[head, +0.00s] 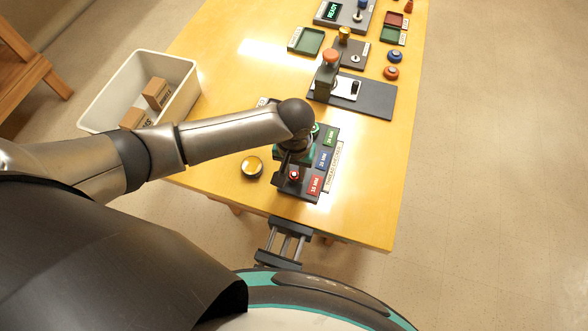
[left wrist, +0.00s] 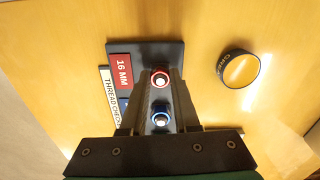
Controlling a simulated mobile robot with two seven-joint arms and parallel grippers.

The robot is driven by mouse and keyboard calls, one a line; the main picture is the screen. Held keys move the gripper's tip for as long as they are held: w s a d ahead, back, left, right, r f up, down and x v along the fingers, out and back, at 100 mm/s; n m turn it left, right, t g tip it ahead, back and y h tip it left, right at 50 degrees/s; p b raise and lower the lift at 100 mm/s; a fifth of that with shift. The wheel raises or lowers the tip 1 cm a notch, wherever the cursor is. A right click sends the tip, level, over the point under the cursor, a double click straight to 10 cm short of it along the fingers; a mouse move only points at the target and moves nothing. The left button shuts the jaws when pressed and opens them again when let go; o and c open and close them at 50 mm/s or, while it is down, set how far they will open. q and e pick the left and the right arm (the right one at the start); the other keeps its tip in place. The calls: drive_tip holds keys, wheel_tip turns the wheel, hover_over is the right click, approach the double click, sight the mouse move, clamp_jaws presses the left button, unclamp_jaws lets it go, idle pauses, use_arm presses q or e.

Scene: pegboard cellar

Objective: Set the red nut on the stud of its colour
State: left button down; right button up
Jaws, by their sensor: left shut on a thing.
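The red nut (left wrist: 160,78) is a small red ring between the fingertips of my left gripper (left wrist: 161,76), which is shut on it. A bright pale round shows in its middle. It is over the checker board's end position beside the red 16 MM label (left wrist: 121,72); the head view also shows the red ring (head: 294,174) there. I cannot tell how far down it sits. A blue ring (left wrist: 160,117) with a bright middle lies beside it along the board (left wrist: 176,52). My arm and hand hide part of the board in the head view. My right gripper is not in view.
A round yellow-topped piece (head: 252,167) stands left of the board. A white bin (head: 104,106) with brown boxes is at the left. A grey fixture (head: 375,98), green tray (head: 306,41) and blue and red round pieces are farther back.

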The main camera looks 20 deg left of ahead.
use_arm(q)
drive_tip(key=shift+f+p, duration=0.2)
drive_tip(key=shift+p, duration=0.1)
idle(0.4)
drive_tip(key=shift+c, duration=0.9)
unclamp_jaws()
wheel_tip(320, 180, up, 8)
drive_tip(key=p, duration=0.9)
drive_tip(key=shift+r+p, duration=0.1)
drive_tip(key=shift+p, duration=0.2)
drive_tip(key=shift+s, duration=0.15)
